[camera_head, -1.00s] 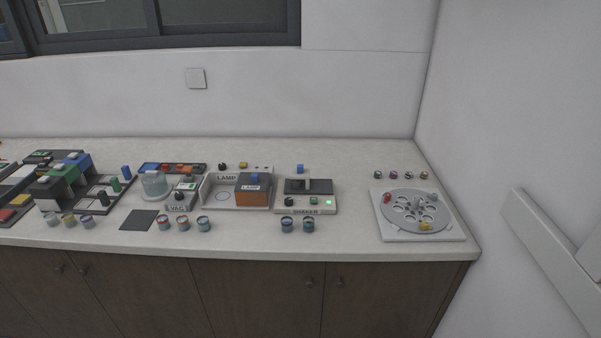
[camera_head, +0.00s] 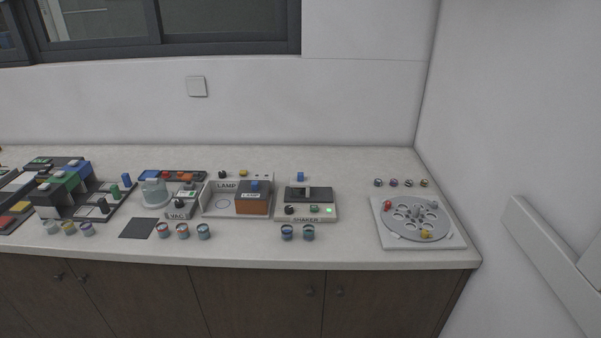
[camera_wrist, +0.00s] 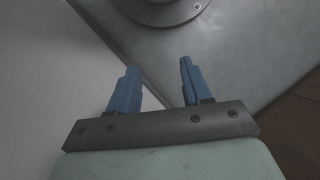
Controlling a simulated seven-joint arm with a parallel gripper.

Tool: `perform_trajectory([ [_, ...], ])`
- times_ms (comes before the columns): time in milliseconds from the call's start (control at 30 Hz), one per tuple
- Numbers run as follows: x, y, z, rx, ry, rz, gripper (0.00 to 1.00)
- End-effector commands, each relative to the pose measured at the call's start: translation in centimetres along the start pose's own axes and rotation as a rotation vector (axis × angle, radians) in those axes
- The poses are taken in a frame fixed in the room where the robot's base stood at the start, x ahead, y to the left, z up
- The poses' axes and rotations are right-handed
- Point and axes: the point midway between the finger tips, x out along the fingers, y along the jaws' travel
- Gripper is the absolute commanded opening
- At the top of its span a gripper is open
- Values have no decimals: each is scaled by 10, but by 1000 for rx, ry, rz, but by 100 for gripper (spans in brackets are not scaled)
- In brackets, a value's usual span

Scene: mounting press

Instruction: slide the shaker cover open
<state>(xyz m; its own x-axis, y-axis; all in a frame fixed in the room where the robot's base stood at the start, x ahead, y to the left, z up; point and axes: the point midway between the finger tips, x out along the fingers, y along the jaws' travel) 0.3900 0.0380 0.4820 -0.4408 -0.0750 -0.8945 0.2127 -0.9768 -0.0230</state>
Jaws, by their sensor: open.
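The shaker (camera_head: 325,212) stands on the counter right of the lamp box in the head view, with its name on the front edge. Its dark cover (camera_head: 317,192) lies across the back part of its top, with a light upright handle (camera_head: 306,189) on it. A dark knob, a green button and a lit green light sit along its front. My gripper (camera_wrist: 157,82) shows only in the wrist view, its two blue fingers apart with nothing between them. It is not in the head view, and the shaker is not in the wrist view.
The lamp box (camera_head: 229,213) stands close on the shaker's left. Two small jars (camera_head: 297,232) stand before the shaker, and a blue-topped piece (camera_head: 300,176) behind it. A round carousel (camera_head: 416,217) is at the right. The counter between shaker and carousel is clear.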

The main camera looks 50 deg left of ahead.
Motion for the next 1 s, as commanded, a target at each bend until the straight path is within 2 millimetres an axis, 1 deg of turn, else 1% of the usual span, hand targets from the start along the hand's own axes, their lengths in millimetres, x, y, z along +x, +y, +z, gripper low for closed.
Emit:
perform_trajectory([
  [33, -15, -4, -14, -23, 18, 11, 49],
  [167, -51, -14, -38, -79, 51, 36, 49],
  [200, -63, -17, -45, -96, 61, 43, 49],
  [367, -110, -34, -70, -163, 101, 72, 49],
  [467, -141, -47, -83, -206, 126, 90, 49],
  [500, -154, -53, -88, -222, 137, 97, 49],
  [667, -205, -76, -104, -290, 176, 126, 49],
  [800, -251, -99, -114, -349, 211, 150, 49],
  [967, -304, -127, -119, -415, 249, 178, 49],
  [1000, -318, -135, -119, -432, 260, 184, 49],
])
